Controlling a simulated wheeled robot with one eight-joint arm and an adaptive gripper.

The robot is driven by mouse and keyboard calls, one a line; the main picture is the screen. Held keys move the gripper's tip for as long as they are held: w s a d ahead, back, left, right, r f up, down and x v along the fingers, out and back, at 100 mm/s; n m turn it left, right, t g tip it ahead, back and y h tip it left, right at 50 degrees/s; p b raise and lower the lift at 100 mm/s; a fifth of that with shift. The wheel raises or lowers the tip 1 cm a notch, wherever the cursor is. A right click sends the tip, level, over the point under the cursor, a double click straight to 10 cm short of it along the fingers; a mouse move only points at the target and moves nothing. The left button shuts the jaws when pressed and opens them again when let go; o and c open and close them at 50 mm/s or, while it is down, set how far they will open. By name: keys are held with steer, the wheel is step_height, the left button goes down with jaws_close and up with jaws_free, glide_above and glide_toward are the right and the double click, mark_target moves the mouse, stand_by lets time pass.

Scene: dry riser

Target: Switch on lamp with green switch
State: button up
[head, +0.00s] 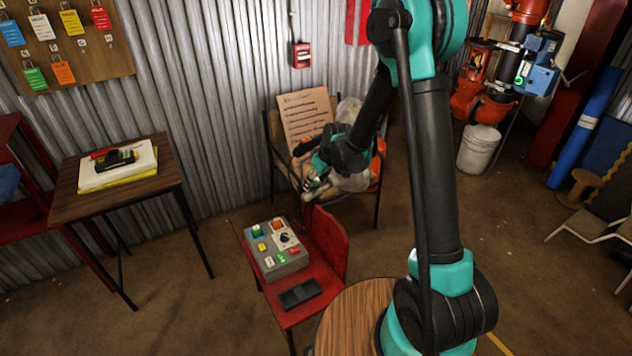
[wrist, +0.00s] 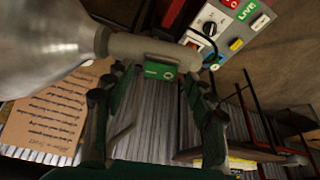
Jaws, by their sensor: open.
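In the wrist view a silver cone-shaped lamp shade (wrist: 45,35) fills the upper left, joined to a grey cylindrical body. On this body is a green switch (wrist: 160,71) with a small pale round mark. My gripper (wrist: 155,82) is open, its dark fingers apart on either side of the switch in the picture; I cannot tell whether they touch the body. In the head view my gripper (head: 311,186) hangs above the back of the red chair, near the control box. I cannot make out the lamp clearly in that view.
A grey control box (head: 275,262) with coloured buttons and a black knob rests on the red chair (head: 330,245), beside a dark flat object (head: 300,293). A cluttered chair (head: 274,150) stands behind my gripper. A wooden side table (head: 160,185) is at left.

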steer(key=c, duration=1.2)
steer(key=shift+o, duration=0.2)
steer(key=shift+w+d+g+y, duration=0.15)
steer(key=shift+g+y, duration=0.15)
steer(key=shift+g, duration=0.2)
steer(key=o, duration=1.2)
steer(key=shift+c, duration=0.2)
steer(key=v, duration=1.2)
